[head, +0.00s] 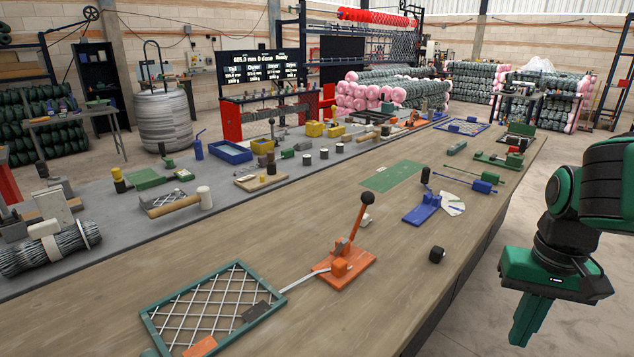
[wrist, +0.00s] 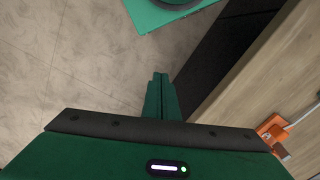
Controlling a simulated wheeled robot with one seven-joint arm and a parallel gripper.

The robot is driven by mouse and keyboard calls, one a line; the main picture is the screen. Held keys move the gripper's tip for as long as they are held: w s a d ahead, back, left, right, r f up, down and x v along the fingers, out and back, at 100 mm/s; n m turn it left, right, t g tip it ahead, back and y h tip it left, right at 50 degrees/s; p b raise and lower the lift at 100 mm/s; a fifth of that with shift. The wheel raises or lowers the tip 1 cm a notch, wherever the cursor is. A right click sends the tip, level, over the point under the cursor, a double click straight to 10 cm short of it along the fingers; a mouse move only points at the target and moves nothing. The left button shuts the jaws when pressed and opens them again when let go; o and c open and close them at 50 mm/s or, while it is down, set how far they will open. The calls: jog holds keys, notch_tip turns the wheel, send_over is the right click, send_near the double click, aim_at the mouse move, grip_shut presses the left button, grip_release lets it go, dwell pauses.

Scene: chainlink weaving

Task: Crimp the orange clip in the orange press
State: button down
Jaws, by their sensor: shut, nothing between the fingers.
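The orange press (head: 346,268) stands on the wooden bench, right of the green frame (head: 205,305) with its wire mesh. Its lever (head: 358,218) is raised and ends in a black knob. A thin pale strand runs from the frame's right side to the press. An orange block sits in the press; I cannot tell whether it is the clip. A flat orange piece (head: 200,346) lies at the frame's near edge. My gripper (head: 524,338) is shut and empty, pointing down beyond the bench's right edge. In the wrist view, its fingers (wrist: 160,82) are together, and part of the press (wrist: 271,128) shows at right.
A black cylinder (head: 437,254) stands near the bench's right edge. A blue fixture (head: 423,208) and a green mat (head: 392,175) lie farther back. Bare wood (head: 405,290) separates the press from the edge. Open floor (wrist: 60,60) lies below my gripper.

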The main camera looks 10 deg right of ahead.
jog(key=shift+w+d, duration=0.3)
jog(key=shift+d, duration=0.05)
jog(key=w+a+r+n+t, duration=0.1)
jog(key=w+a+r+n, duration=0.1)
jog(key=w+r, duration=0.5)
jog(key=w+a+r+n+t, duration=0.1)
jog(key=w+r, duration=0.3)
jog(key=w, duration=0.8)
jog(key=w+a+r+n+t+y, duration=0.15)
jog(key=w+a+r, duration=0.25)
jog(key=w+a, duration=0.4)
jog(key=w+a+r+n+t+h, duration=0.1)
jog(key=w+a+r+n, duration=0.3)
jog(key=w, duration=0.7)
notch_tip(320, 180, down, 9)
jog(key=a, duration=0.1)
jog(key=shift+s+a+m, duration=0.15)
jog(key=shift+m, duration=0.2)
jog(key=shift+s+y, duration=0.1)
jog(key=shift+y, duration=0.15)
